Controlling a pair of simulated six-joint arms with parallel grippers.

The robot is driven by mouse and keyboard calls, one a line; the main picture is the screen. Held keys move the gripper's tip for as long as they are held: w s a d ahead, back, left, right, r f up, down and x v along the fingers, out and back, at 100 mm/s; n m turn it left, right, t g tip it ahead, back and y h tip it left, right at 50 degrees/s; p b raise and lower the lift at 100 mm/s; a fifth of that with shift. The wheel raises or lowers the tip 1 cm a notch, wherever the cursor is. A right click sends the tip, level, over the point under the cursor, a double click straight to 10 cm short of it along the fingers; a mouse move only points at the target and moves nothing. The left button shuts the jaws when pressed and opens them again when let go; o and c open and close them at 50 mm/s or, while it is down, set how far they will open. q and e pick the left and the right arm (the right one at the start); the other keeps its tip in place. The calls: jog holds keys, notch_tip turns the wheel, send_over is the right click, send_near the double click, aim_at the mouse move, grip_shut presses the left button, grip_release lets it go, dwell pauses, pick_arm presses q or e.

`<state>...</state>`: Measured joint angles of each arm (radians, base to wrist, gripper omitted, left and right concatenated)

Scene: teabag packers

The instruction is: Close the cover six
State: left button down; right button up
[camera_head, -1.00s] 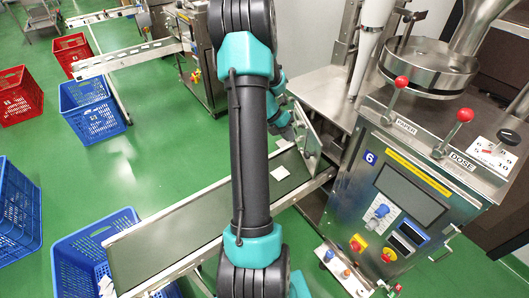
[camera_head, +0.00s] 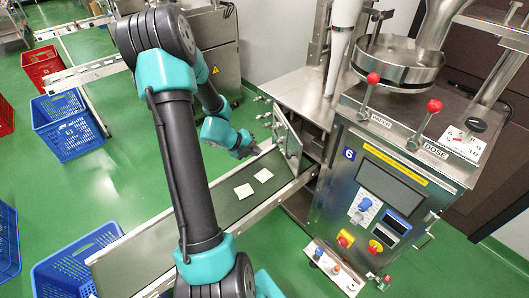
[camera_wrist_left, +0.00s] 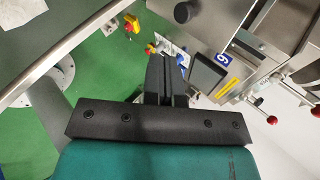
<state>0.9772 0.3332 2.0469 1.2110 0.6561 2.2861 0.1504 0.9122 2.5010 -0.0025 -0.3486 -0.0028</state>
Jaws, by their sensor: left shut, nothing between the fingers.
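Cover six is a grey metal panel (camera_head: 287,136) standing open, swung out over the far end of the conveyor beside machine six (camera_head: 385,190). The machine bears a blue "6" label and also shows in the wrist view (camera_wrist_left: 205,72). My left gripper (camera_head: 252,150) is just left of the cover in the head view, above the belt. It is shut and empty; its dark fingers (camera_wrist_left: 166,78) show together in the wrist view. I cannot tell whether they touch the cover. My right gripper is not in view.
Two pale teabags (camera_head: 254,183) lie on the conveyor belt (camera_head: 225,200). A blue crate (camera_head: 72,268) stands at the belt's near end. Red-knobbed levers (camera_head: 433,106) rise from the machine's top.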

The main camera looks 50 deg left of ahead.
pick_arm(q)
jog(key=w+r+x, duration=0.1)
jog(key=r+x, duration=0.1)
jog(key=x, duration=1)
jog(key=shift+w+d, duration=0.4)
jog(key=shift+w, duration=0.05)
